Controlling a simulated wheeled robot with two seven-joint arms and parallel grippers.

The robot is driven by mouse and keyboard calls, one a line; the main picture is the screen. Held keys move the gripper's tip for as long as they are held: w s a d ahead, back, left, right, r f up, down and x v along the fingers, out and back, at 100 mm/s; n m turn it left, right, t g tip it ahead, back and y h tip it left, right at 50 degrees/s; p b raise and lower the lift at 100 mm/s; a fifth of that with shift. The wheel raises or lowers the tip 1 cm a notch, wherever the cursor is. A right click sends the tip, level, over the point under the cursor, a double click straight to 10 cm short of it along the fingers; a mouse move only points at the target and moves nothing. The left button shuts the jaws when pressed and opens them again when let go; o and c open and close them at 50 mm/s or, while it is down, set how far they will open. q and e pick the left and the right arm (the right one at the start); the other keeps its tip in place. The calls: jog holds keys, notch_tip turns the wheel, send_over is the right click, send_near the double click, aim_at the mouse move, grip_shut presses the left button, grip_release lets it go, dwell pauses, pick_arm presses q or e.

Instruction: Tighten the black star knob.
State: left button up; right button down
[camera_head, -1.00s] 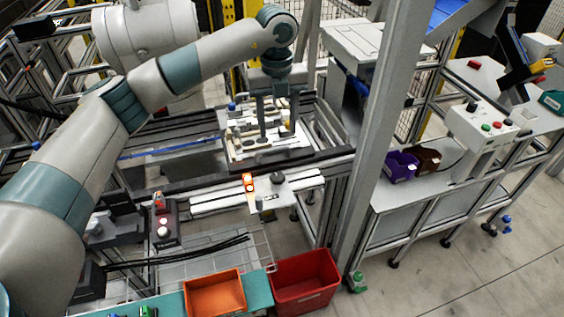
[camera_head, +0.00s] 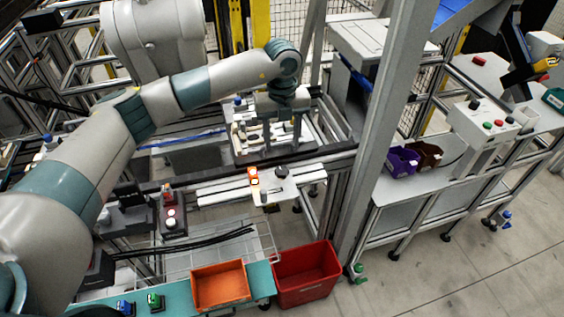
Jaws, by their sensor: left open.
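A black star knob (camera_head: 282,171) sits on the right part of a pale plate (camera_head: 232,187) on the fixture in the middle of the view. My left gripper (camera_head: 283,138) points down beyond the knob, above the rail area and in front of the pallet of parts. It is open, with its fingers apart and nothing seen between them. It appears apart from the knob; the exact height gap cannot be told. My right gripper is not in view.
A lit orange-red lamp (camera_head: 253,175) stands just left of the knob. An orange bin (camera_head: 220,286) and a red bin (camera_head: 306,275) are in front. A grey upright post (camera_head: 376,130) rises to the right. The pallet with parts (camera_head: 245,140) lies behind.

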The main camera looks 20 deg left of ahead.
aim_at(282, 171)
pick_arm(q)
notch_tip(282, 171, down, 9)
jog(key=p, duration=0.3)
jog(key=shift+f, duration=0.2)
jog(key=shift+f+p, duration=0.35)
jog(key=shift+f, duration=0.2)
jog(key=shift+c, duration=0.5)
jog(key=c, duration=0.9)
